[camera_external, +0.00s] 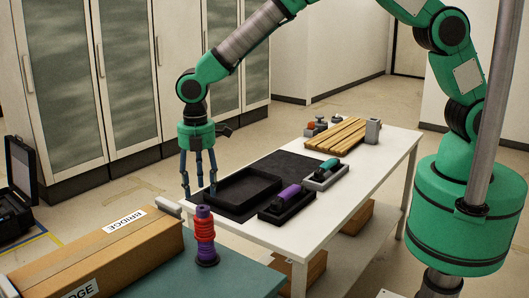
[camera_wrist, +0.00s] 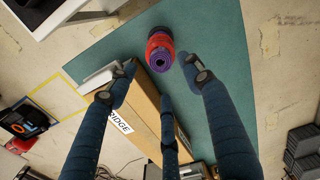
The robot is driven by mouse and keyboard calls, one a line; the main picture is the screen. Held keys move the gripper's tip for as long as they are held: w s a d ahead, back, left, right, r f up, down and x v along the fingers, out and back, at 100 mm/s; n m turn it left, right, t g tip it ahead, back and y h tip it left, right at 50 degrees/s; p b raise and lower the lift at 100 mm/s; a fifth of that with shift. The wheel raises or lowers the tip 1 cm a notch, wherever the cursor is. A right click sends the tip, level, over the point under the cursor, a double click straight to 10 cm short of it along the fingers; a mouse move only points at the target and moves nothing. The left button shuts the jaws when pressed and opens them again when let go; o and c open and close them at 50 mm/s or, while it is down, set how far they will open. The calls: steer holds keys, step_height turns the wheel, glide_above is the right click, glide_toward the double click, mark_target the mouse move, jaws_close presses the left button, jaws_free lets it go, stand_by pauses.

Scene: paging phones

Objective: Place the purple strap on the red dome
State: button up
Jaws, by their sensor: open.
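A stack of rolled bands, purple at the top with red and purple below (camera_external: 205,232), stands upright on a dark base on the green surface; it also shows in the wrist view (camera_wrist: 160,47), with a purple coil facing me. A purple band (camera_external: 287,194) is around a black object in a black tray on the white table. I cannot tell which is the task's strap. A small red-orange knob (camera_external: 310,126), possibly the red dome, is at the table's far end. My three-fingered gripper (camera_external: 200,190) is open and empty, above and behind the stack; its fingers (camera_wrist: 160,85) are spread.
A cardboard box (camera_external: 90,258) marked BRIDGE lies left of the stack. On the white table (camera_external: 345,212) are an empty black tray (camera_external: 240,188), a teal-banded object (camera_external: 326,166) in a grey tray and a wooden slatted rack (camera_external: 340,136). Glass-fronted cabinets (camera_external: 130,75) stand behind.

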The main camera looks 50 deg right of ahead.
mark_target(203, 206)
steer(key=shift+r, duration=3)
steer(key=s+d+r+m+t, duration=0.1)
steer(key=s+d+r+m, duration=0.3)
steer(key=d+r, duration=0.9)
steer(key=s+d+r+m+t, duration=0.15)
steer(key=d+r+m, duration=0.35)
steer(key=d+r, duration=0.75)
steer(key=s+d+r+m+t, duration=0.1)
steer(key=s+d+r+m, duration=0.15)
steer(key=s+d, duration=0.45)
steer(key=s+d+r+m+t, duration=0.1)
steer(key=s+d+m, duration=0.4)
steer(key=d, duration=0.4)
steer(key=s+d+f+m+t, duration=0.1)
steer(key=s+d+m, duration=0.3)
steer(key=s, duration=1)
steer(key=d, duration=0.3)
steer(key=shift+d, duration=0.35)
